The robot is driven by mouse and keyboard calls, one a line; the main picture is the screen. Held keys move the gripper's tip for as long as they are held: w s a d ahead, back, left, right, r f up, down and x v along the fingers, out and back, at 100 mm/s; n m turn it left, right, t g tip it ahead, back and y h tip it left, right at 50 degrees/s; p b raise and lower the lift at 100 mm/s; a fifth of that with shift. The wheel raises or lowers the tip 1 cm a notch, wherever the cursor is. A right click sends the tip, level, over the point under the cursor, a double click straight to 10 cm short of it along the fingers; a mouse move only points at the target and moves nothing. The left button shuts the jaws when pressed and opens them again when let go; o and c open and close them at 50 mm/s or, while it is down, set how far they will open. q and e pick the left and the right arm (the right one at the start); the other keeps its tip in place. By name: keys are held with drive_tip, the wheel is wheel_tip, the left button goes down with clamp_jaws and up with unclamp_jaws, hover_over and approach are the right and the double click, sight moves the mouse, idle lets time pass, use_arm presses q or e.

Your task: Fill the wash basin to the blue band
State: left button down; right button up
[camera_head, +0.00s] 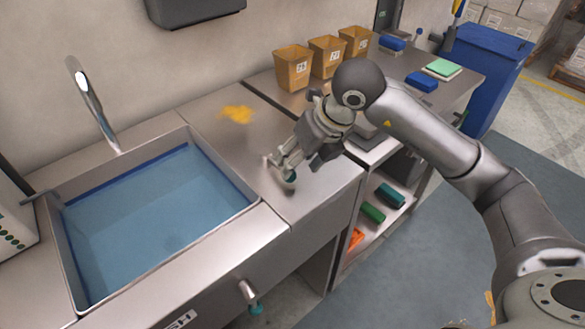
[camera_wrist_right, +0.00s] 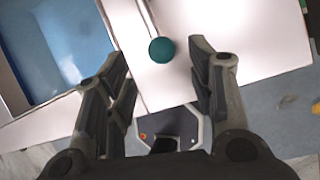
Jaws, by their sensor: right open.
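The steel wash basin (camera_head: 262,208) is in the left of the head view and holds blue water (camera_head: 150,225). A dark blue band (camera_head: 125,176) runs along its inner walls, and the water surface appears to lie against it. The curved tap (camera_head: 90,100) stands behind the basin; I see no stream from it. A teal knob (camera_head: 290,176) on a thin rod is right of the basin. My right gripper (camera_head: 297,164) is open above it. In the right wrist view the knob (camera_wrist_right: 161,50) appears between the open fingers, apart from both. My left gripper is out of view.
Another teal knob (camera_head: 257,308) on a metal stem sticks out at the counter front. Three tan bins (camera_head: 293,68), blue blocks (camera_head: 421,82) and a green pad (camera_head: 442,67) are on the right counter. A yellow patch (camera_head: 237,113) lies behind. A blue bin (camera_head: 490,65) stands beyond.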

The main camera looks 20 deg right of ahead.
drive_tip(key=v, duration=0.6)
drive_tip(key=shift+r, duration=0.2)
drive_tip(key=shift+s+d, duration=0.1)
drive_tip(key=shift+s, duration=0.05)
